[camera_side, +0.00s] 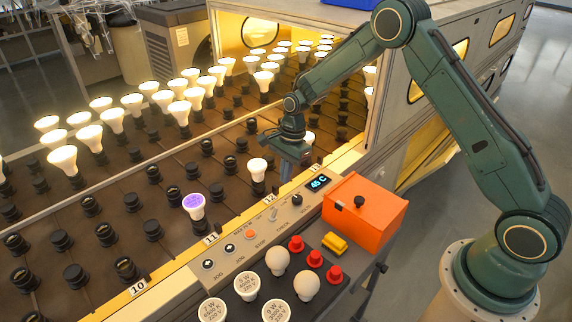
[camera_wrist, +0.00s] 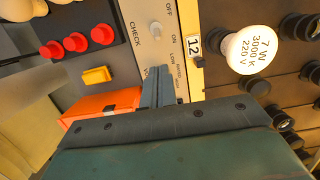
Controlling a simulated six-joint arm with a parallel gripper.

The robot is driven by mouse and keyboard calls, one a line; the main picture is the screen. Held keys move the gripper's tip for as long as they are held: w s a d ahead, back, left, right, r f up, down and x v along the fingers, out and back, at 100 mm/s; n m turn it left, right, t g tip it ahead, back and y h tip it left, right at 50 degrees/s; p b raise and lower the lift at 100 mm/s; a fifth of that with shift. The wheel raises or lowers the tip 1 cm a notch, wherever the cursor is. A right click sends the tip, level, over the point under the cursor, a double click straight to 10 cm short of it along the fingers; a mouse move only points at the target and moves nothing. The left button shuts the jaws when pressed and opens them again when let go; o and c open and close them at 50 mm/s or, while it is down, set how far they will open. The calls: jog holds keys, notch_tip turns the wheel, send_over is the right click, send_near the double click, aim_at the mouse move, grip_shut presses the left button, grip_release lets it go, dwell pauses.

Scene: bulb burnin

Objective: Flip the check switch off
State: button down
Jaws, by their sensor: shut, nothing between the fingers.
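The check switch is a small pale toggle on the grey control panel, beside the word CHECK. It shows in the wrist view (camera_wrist: 155,30) between the OFF and ON markings and in the side view (camera_side: 272,213). I cannot tell clearly which way its lever leans. My gripper (camera_side: 286,166) is above the belt-side edge of the panel, behind the switch in the side view. Its fingers (camera_wrist: 158,84) are shut and empty, pointing toward the panel, and look apart from the switch.
An orange box (camera_side: 364,212), a yellow block (camera_side: 334,243) and red caps (camera_side: 315,258) stand beside the panel. A display (camera_side: 319,183) reads 45 C. Bulbs stand in sockets on the belt, one (camera_side: 257,169) close to my gripper.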

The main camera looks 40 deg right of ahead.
aim_at(275, 209)
jog(key=shift+f, duration=0.15)
jog(key=shift+a+f, duration=0.3)
jog(key=shift+f, duration=1.3)
jog(key=shift+a+f, duration=0.3)
jog(key=shift+f, duration=1.25)
jog(key=shift+a+f, duration=0.3)
jog(key=shift+f, duration=1.3)
jog(key=shift+a+r+h, duration=0.3)
jog(key=shift+a+h, duration=0.1)
jog(key=shift+h, duration=0.6)
jog(key=shift+a+r+h, duration=0.1)
jog(key=shift+a+h, duration=0.1)
jog(key=shift+h, duration=0.1)
jog(key=a+h, duration=0.1)
jog(key=h, duration=0.1)
jog(key=shift+a+r+h, duration=0.1)
jog(key=shift+r+h, duration=0.05)
jog(key=shift+h, duration=0.15)
jog(key=a+h, duration=0.1)
jog(key=h, duration=0.1)
jog(key=a+h, duration=0.1)
jog(key=h, duration=0.1)
jog(key=shift+r, duration=0.4)
jog(key=shift+r, duration=0.5)
